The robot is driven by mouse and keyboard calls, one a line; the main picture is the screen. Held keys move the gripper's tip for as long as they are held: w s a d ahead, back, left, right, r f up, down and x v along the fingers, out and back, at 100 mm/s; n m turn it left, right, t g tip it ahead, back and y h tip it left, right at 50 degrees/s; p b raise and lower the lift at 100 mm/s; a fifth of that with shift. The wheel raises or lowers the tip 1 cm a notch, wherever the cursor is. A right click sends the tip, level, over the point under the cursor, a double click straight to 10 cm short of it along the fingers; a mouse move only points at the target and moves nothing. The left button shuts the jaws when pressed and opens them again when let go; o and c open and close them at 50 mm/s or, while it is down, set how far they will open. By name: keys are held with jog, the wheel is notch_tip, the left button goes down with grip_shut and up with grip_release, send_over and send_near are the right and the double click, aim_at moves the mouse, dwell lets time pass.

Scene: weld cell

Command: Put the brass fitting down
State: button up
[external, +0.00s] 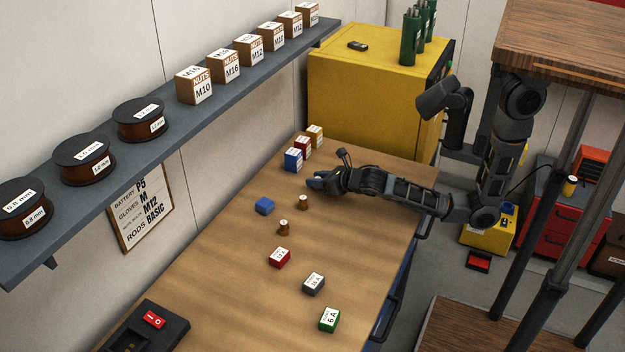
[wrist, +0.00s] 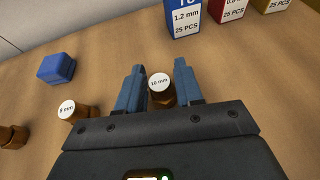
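A brass fitting labelled "10 mm" (wrist: 161,91) stands upright between the two blue fingers of my gripper (wrist: 160,88) in the wrist view. The fingers appear to press on both its sides; its base is hidden, so I cannot tell whether it touches the bench. In the external view my gripper (external: 316,184) is low over the bench and hides this fitting. A second brass fitting labelled "8 mm" (wrist: 66,109) stands to the left, also seen in the external view (external: 303,202). A third fitting (external: 284,228) stands farther from my gripper.
The wooden bench (external: 225,275) has a blue block (external: 264,206) left of my gripper. Blue, red and yellow boxes (external: 293,160) stand behind it. Red (external: 280,257), grey (external: 314,284) and green (external: 329,320) boxes lie nearer the front. Some bench between is bare.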

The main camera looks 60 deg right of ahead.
jog(key=shift+o, duration=1.4)
jog(key=shift+s+r, duration=0.15)
jog(key=shift+r, duration=0.05)
jog(key=v, duration=1.1)
jog(key=shift+s+r, duration=0.15)
jog(key=shift+s, duration=0.15)
